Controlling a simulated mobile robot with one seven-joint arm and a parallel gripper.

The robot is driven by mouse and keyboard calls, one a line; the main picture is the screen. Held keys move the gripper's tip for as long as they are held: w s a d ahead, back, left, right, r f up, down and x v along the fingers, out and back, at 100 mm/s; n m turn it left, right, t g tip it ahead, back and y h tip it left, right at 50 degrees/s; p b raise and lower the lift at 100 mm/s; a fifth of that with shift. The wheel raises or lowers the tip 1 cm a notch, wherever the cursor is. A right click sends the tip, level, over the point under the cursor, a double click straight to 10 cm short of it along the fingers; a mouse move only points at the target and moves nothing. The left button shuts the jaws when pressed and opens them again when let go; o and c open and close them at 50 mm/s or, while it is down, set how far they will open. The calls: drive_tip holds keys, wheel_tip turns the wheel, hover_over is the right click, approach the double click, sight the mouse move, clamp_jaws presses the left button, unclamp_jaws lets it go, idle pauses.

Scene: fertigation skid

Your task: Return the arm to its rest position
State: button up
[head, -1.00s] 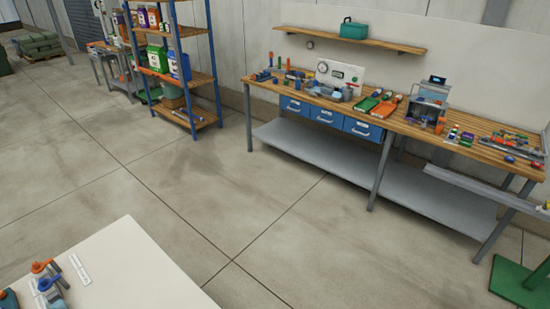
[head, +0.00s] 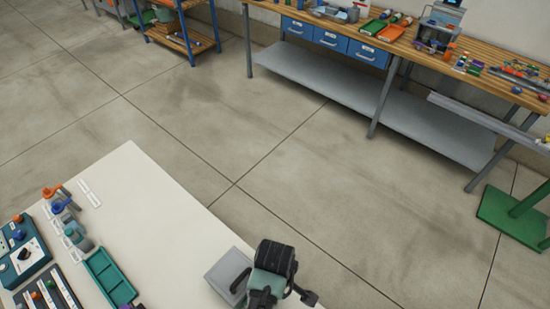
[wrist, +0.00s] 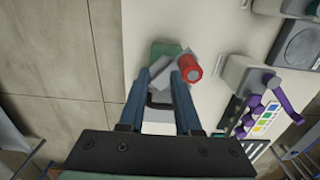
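My gripper (wrist: 166,82) shows in the wrist view with its two blue-grey fingers apart. Nothing is clearly held between them. Beyond the fingertips are a red round knob or cap (wrist: 187,68), at the right fingertip, a grey piece and a green block (wrist: 165,48). I cannot tell whether the right finger touches the red piece. In the head view, part of my dark arm (head: 272,270) stands at the bottom centre, over the right side of the white table (head: 165,235); the fingertips are not clear there.
A green tray (head: 108,278), valves with orange and blue handles (head: 58,205) and a teal control box (head: 22,252) are on the table's left. A workbench (head: 340,75) and green stand (head: 510,215) are across open floor.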

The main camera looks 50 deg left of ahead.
drive_tip(key=shift+r+b, duration=0.3)
drive_tip(key=shift+r, duration=2.1)
drive_tip(key=w+a+r+m+t+y+b, duration=0.1)
drive_tip(key=w+r+m+t+y+b, duration=0.2)
drive_tip(key=w+r, duration=0.45)
drive_tip(key=w+r+m+t+b, duration=0.1)
drive_tip(key=w+r+m+t, duration=0.3)
drive_tip(key=w, duration=0.6)
drive_tip(key=w+d+r+m+t+y+b, duration=0.1)
drive_tip(key=w+d+r+m+t, duration=0.2)
drive_tip(key=r, duration=0.6)
drive_tip(key=w+d+r+m+t+b, duration=0.1)
drive_tip(key=w+d+r+t+b, duration=0.1)
drive_tip(key=w+r+t, duration=0.45)
drive_tip(key=s+d+r+m+t+h+b, duration=0.15)
drive_tip(key=d+r, duration=0.25)
drive_tip(key=r, duration=0.5)
drive_tip(key=s+d+r+m+t+y+b, duration=0.1)
drive_tip(key=s+d+r+m+t, duration=0.2)
drive_tip(key=r, duration=0.7)
drive_tip(key=s+d+r+m+t+h+b, duration=0.1)
drive_tip(key=s+d+r+m+t, duration=0.1)
drive_tip(key=r, duration=0.4)
drive_tip(key=s+d+r+m+t+h, duration=0.2)
drive_tip(key=s+d+r+m+t, duration=0.1)
drive_tip(key=s+d+r, duration=0.3)
drive_tip(key=shift+s+r+t+b, duration=0.35)
drive_tip(key=shift+s+r+t, duration=0.15)
drive_tip(key=shift+s+t, duration=0.25)
drive_tip(key=shift+h, duration=0.25)
